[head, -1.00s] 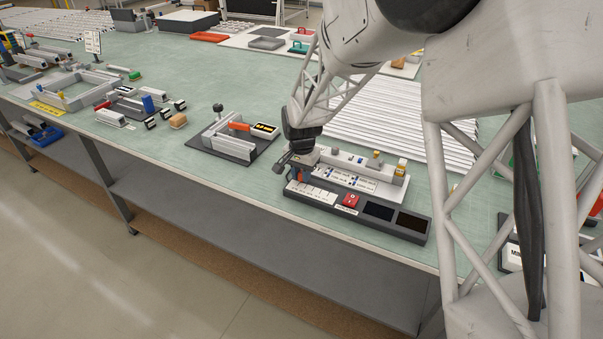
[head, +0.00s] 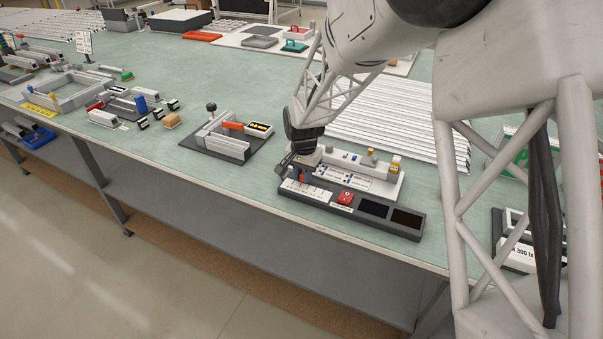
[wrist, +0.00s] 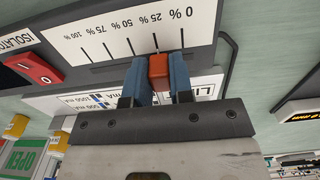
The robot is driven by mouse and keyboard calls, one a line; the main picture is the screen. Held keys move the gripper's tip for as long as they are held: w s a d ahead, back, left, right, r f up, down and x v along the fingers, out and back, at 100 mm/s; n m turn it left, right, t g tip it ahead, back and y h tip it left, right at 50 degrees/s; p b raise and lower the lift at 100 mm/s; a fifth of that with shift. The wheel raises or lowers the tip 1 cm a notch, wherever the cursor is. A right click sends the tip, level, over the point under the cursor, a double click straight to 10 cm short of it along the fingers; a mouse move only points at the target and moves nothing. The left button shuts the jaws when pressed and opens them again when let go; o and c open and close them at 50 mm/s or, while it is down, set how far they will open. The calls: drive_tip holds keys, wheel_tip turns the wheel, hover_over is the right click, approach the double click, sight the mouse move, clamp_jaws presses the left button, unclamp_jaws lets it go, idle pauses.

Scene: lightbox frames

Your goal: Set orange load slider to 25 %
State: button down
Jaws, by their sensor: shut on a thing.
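The orange load slider (wrist: 159,70) shows in the wrist view as a small block at the edge of the printed percent scale (wrist: 120,35). The scale appears upside down, with 0 % at the right and 100 % at the left. The slider lines up about with the 25 % tick. My gripper (wrist: 158,78) is shut on it, one blue finger on each side. In the head view my gripper (head: 302,179) is low at the left part of the dark control panel (head: 410,233), and the slider is mostly hidden there.
A red isolator switch (head: 345,198) sits right of the scale, then two dark displays (head: 374,208). A pale fixture with yellow parts (head: 394,166) stands behind the panel. A clamp fixture (head: 228,127) stands to the left, with bare bench between.

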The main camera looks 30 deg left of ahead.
drive_tip(key=c, duration=1)
unclamp_jaws()
drive_tip(key=shift+r, duration=0.1)
drive_tip(key=shift+r, duration=3.8)
drive_tip(key=shift+d, duration=0.1)
